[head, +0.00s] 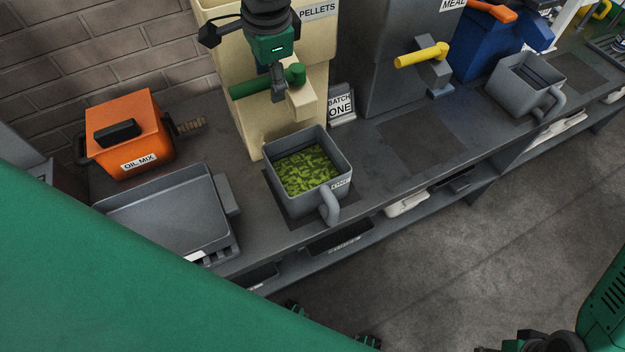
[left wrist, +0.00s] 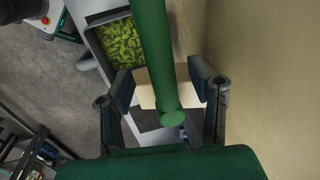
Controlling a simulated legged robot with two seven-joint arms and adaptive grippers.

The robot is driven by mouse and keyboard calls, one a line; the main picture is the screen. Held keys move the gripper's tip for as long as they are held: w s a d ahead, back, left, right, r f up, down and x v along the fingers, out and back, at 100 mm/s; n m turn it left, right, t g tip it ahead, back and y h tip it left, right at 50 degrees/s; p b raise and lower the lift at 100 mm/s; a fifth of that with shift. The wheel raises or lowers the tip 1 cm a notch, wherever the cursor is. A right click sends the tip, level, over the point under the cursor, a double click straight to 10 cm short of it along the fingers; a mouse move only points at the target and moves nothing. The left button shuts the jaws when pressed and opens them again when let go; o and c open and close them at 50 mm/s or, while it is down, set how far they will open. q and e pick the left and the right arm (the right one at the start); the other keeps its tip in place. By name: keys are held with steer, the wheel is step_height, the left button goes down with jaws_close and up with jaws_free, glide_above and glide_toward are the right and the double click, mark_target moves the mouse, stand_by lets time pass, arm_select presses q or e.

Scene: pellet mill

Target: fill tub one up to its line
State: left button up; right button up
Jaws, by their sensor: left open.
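Tub one (head: 281,196), a grey square tub with a handle and a "ONE" label, stands on the bench below the cream pellets hopper (head: 230,65). Green pellets (head: 307,170) lie in it, below the rim; I cannot make out its line. The hopper's green lever (head: 248,88) sticks out sideways above the tub. My left gripper (head: 278,90) is at this lever. In the left wrist view its open fingers (left wrist: 163,85) stand either side of the lever (left wrist: 152,40), with pellets in the tub (left wrist: 122,42) beyond. No falling pellets show.
An orange oil mix can (head: 150,130) and a grey tray (head: 165,215) stand left of the tub. A "BATCH ONE" card (head: 341,104) stands behind it. The grey meal hopper with a yellow lever (head: 420,55) and another grey tub (head: 525,85) are at right.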

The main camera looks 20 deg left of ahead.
arm_select(q)
step_height(320, 180, up, 2)
steer(key=shift+s+r+p, duration=0.15)
steer(key=shift+p, duration=0.6)
steer(key=r, duration=0.4)
steer(key=shift+s+d+r, duration=0.2)
steer(key=shift+s+d, duration=0.1)
steer(key=shift+d, duration=0.1)
steer(key=shift+s, duration=0.1)
